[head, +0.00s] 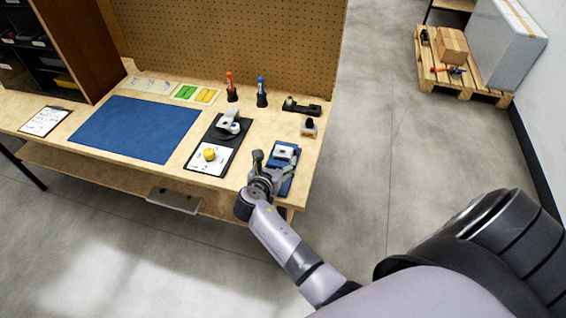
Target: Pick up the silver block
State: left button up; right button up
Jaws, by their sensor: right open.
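A small silver-white block (284,154) lies on a blue tray (286,187) near the right front corner of the workbench. My right gripper (273,163) is open at the front left of the block, with one finger upright on the left and the other reaching toward the block and tray. Whether a finger touches the block cannot be told. The gripper and my right arm hide part of the tray. My left gripper is not in view.
The workbench (232,181) holds a blue mat (137,128), a dark board (210,147) with a white device and yellow knob, two upright tools in stands, and a small dark-topped bottle (308,127). A pegboard (240,40) stands behind.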

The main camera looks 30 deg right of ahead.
aim_at(284, 149)
jog(key=shift+b+x, duration=0.5)
jog(key=shift+x, duration=0.6)
jog(key=b+x, duration=0.4)
jog(key=x, duration=0.1)
jog(key=shift+f, duration=0.2)
jog(key=shift+w+d+b, duration=0.25)
jog(key=shift+w+b, duration=0.05)
jog(key=shift+b, duration=0.05)
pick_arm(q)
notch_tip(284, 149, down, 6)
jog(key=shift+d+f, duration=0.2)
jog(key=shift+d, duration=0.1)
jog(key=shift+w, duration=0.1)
pick_arm(e)
jog(key=shift+r, duration=0.1)
jog(key=shift+c, duration=0.4)
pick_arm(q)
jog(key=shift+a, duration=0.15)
pick_arm(e)
jog(key=c, duration=1.4)
